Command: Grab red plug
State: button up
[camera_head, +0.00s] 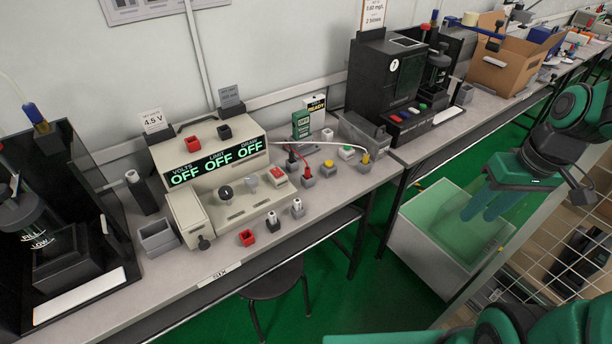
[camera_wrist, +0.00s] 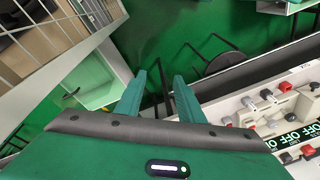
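My gripper (camera_head: 480,214) is right of the bench, over the floor and a pale bin, far from the plug. In the wrist view my gripper's fingers (camera_wrist: 160,76) are apart with nothing between them.
Black testers stand left (camera_head: 70,260) and right (camera_head: 385,80) on the bench. A stool (camera_head: 273,281) stands under the front edge. The pale bin (camera_head: 440,235) and a wire rack (camera_head: 575,240) are near my arm. A cardboard box (camera_head: 510,68) stands farther back.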

jog(key=w+a+f+n+t+y, duration=0.1)
jog(key=w+a+f+n+y, duration=0.1)
jog(key=w+a+f+n, duration=0.3)
jog(key=w+a+n+t+y, duration=0.1)
jog(key=w+a+n+y, duration=0.1)
jog(key=w+a, duration=0.5)
jog(key=n+t+y, duration=0.3)
jog(key=n+y, duration=0.1)
jog(key=y, duration=0.2)
send_near(309, 168)
jog(key=shift+t+h, duration=0.3)
jog(key=x, duration=1)
jog(key=shift+a+f, duration=0.15)
jog(key=shift+a, duration=0.3)
grip_shut()
